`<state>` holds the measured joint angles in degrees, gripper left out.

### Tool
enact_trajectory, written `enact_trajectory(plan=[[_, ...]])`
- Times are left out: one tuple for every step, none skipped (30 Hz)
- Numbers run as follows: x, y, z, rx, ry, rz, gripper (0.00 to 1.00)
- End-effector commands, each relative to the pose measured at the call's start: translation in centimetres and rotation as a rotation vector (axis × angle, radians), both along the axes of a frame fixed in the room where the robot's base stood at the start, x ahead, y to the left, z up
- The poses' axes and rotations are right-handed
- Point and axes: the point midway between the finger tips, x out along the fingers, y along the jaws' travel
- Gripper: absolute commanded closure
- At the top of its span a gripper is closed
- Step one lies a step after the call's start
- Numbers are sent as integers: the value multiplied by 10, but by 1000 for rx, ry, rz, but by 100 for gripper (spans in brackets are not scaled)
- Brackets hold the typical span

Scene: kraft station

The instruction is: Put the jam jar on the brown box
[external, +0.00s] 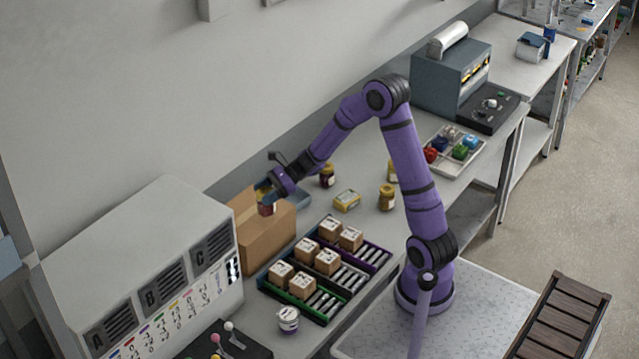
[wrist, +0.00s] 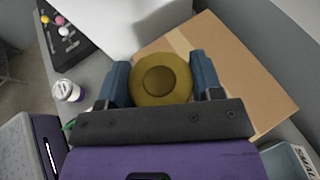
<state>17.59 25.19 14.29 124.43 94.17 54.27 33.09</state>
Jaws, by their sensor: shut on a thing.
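My gripper (external: 268,203) is over the brown box (external: 268,238), pointing down, shut on the jam jar (external: 266,210). The jar is small, dark red and upright. In the wrist view its round gold lid (wrist: 161,80) sits between my two blue fingers (wrist: 162,84), with the tan top of the box (wrist: 235,65) behind and beneath it. The jar's underside is hidden, so I cannot tell whether it touches the box top. The box stands closed on the bench beside the grey lettered machine.
Trays with small cartons (external: 327,261) stand right of the box, and a white jar (external: 288,320) is in front. A dark jar (external: 327,175), a yellow tin (external: 347,200) and a mustard-coloured jar (external: 387,198) stand farther back. The grey machine (external: 150,270) rises close on the left.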

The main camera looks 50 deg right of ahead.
Motion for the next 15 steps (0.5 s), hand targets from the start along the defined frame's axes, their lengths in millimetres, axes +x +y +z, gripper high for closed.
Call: enact_trajectory(plan=[[13, 1, -1, 0, -3, 2, 75], [19, 1, -2, 0, -3, 2, 75], [28, 1, -3, 0, -2, 1, 75], [34, 2, -3, 0, -2, 1, 75], [41, 2, -4, 0, -2, 1, 75], [47, 2, -5, 1, -1, 1, 75], [52, 2, -5, 0, -2, 2, 75], [56, 2, -5, 0, -2, 2, 75], [61, 3, -6, 0, -2, 2, 75], [64, 3, -6, 1, -1, 1, 75], [66, 3, -6, 1, -1, 1, 75], [68, 3, -6, 0, -1, 0, 75], [69, 3, -6, 0, -2, 1, 75], [71, 3, -6, 0, -2, 1, 75], [72, 3, -6, -1, -2, 1, 75]])
